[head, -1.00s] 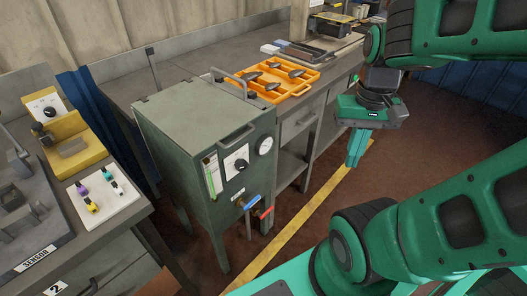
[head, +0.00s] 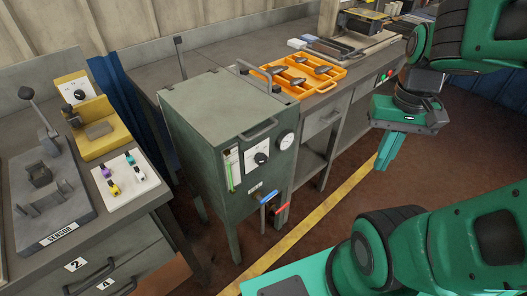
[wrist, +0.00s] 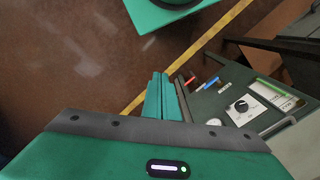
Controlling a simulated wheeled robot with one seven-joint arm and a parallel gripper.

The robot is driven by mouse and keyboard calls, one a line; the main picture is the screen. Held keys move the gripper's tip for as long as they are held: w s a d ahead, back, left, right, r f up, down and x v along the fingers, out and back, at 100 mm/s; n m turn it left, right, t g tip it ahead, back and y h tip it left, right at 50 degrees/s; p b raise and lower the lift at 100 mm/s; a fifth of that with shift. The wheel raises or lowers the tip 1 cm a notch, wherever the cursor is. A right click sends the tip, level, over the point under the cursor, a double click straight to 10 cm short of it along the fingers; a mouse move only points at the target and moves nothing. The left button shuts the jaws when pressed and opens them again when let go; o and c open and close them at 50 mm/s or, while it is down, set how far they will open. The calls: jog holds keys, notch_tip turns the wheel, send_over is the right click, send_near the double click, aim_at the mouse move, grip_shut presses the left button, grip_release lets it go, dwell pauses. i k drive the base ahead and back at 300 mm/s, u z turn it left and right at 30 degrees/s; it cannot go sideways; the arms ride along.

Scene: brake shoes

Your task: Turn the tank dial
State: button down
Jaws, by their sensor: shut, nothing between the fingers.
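The tank (head: 218,140) is a dark green metal box on legs with a lid and a front handle. Its dial (head: 261,158) is a black knob on a white plate on the front face, between a green level gauge and a round gauge. The dial also shows in the wrist view (wrist: 241,106), right of the fingers. My gripper (head: 387,152) hangs in free air to the right of the tank, fingers shut and empty, pointing down. In the wrist view the shut fingers (wrist: 164,98) are apart from the tank face.
Blue (head: 269,197) and red (head: 283,209) valve handles stick out below the dial. A round gauge (head: 286,140) sits right of it. An orange tray (head: 310,87) lies on the bench behind. A side bench (head: 150,215) stands left. The floor in front is clear.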

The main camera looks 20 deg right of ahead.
aim_at(260, 159)
jog(key=u, duration=0.15)
jog(key=k, duration=0.85)
jog(key=z, duration=0.05)
